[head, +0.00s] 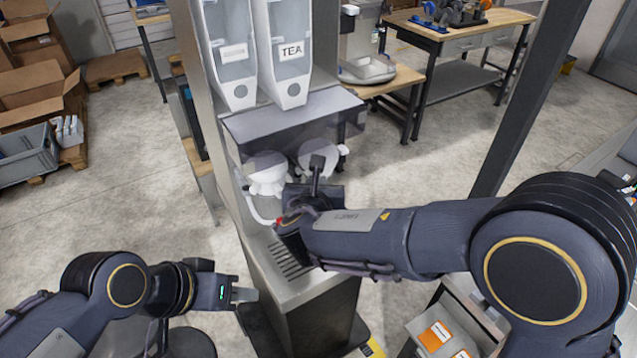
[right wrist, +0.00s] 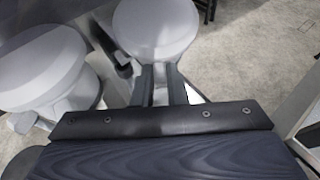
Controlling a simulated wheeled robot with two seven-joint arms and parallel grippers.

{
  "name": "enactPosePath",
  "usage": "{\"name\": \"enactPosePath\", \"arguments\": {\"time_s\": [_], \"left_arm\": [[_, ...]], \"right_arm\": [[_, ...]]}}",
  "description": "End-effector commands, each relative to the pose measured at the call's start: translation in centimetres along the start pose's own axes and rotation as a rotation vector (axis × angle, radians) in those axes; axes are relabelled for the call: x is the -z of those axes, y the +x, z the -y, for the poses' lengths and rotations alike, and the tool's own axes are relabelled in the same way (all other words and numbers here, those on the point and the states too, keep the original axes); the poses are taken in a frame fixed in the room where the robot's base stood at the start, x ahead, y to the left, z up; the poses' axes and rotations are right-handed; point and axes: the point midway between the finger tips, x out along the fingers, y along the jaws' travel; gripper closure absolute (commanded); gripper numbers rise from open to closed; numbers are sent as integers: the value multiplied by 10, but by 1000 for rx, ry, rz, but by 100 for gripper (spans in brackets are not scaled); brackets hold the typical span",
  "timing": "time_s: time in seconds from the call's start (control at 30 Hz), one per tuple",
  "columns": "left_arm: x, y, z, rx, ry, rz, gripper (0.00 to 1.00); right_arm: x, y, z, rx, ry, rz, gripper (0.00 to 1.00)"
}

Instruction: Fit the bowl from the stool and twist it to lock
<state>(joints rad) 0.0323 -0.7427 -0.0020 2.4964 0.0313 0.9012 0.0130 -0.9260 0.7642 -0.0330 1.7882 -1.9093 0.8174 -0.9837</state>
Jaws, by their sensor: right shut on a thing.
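A pale round bowl (head: 318,150) is at the right-hand place under the dispenser's dark housing (head: 295,115). In the right wrist view the bowl (right wrist: 155,28) is straight ahead of the fingers. My right gripper (head: 316,170) is shut on the bowl's near side; the fingers (right wrist: 161,80) reach its edge. The bowl's top is behind the smoky housing, so I cannot tell whether it is seated or turned. A similar white bowl (head: 267,172) is at the left-hand place. My left gripper (head: 246,295) is low, left of the dispenser base, with no object visible in it.
Two clear hoppers, one labelled TEA (head: 291,55), are above the housing. A slotted drip tray (head: 290,258) is below. A dark upright post (head: 520,100) is at the right. A dark round seat (head: 185,343) is at the lower left.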

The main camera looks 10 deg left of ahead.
Motion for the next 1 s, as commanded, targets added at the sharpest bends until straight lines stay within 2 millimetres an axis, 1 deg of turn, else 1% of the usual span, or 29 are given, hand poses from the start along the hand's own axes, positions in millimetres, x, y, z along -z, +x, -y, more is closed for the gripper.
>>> {"name": "enactPosePath", "arguments": {"time_s": [0.03,0.2,0.43,0.53,0.67,0.8,0.9,1.0], "left_arm": [[0,0,0,0,0,0,64],[0,0,0,0,0,0,64],[0,0,0,0,0,0,64],[-1,2,1,0,0,0,64],[-3,6,3,0,0,0,64],[-6,11,5,0,0,0,64],[-7,13,6,0,0,0,64],[-7,14,7,0,0,0,64]], "right_arm": [[-8,-2,-6,-14,2,16,84],[-5,-1,-4,-10,2,11,62],[-3,0,-2,-6,1,6,62],[-3,-4,-2,-6,2,7,62],[-2,-21,-3,-9,3,9,62],[-3,-47,-3,-12,3,11,62],[-3,-62,-3,-11,4,11,62],[-3,-72,-3,-11,2,10,62]]}}
